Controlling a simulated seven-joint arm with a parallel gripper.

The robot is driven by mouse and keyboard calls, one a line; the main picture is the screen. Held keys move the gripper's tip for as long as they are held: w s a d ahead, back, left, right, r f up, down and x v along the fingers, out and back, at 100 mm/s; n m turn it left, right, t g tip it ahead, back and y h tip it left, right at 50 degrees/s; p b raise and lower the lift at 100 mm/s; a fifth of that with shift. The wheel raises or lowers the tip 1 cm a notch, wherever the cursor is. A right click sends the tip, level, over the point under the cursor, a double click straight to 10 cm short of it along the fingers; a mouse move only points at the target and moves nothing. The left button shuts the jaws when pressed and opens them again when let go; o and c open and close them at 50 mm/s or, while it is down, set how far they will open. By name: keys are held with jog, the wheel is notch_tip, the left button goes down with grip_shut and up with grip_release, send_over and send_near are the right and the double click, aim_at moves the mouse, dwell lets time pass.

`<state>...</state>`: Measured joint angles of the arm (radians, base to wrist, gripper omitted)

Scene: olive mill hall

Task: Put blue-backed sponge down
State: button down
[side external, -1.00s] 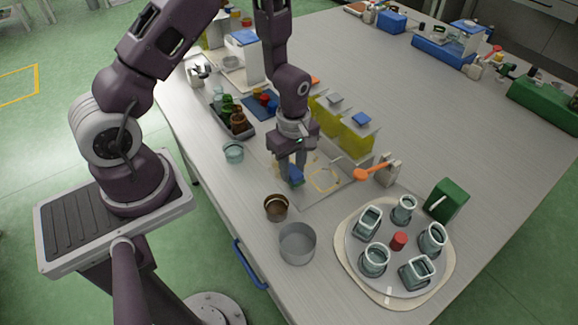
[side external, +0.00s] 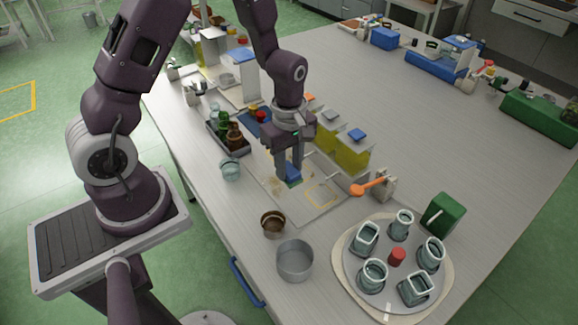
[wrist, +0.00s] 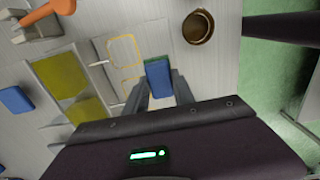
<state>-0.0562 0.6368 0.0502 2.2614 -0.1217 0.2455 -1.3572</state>
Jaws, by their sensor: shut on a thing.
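The blue-backed sponge (side external: 293,175) is between the fingers of my gripper (side external: 288,172), above a pale board (side external: 318,203) on the table. In the wrist view the sponge (wrist: 158,80) shows its blue face, with a thin green edge at the far end, and my gripper's fingers (wrist: 157,92) flank it. My gripper is shut on it. I cannot tell whether the sponge touches the board. A tan outlined square (side external: 322,195) is marked on the board to the right of the sponge.
A brown cup (side external: 273,224) and a grey metal pot (side external: 295,261) stand nearer the front edge. A round tray (side external: 341,257) with several glass jars stands at the right. Yellow containers with blue lids (side external: 352,152) stand behind the board. An orange-handled tool (side external: 368,187) lies beyond the board.

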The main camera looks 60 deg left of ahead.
jog(key=s+a+r+m, duration=0.1)
jog(key=s+a+m, duration=0.25)
jog(key=m, duration=0.55)
jog(key=s+a+r+m, duration=0.1)
jog(key=s+a+m, duration=0.1)
jog(key=s+m, duration=0.45)
jog(key=f, duration=0.2)
jog(key=f+m, duration=0.1)
jog(key=w+f+m, duration=0.1)
jog(key=f, duration=0.1)
jog(key=shift+f+m, duration=0.25)
jog(key=shift+f, duration=2.4)
jog(key=c, duration=1.1)
grip_release()
jog(key=shift+f, duration=0.15)
jog(key=shift+o, duration=0.2)
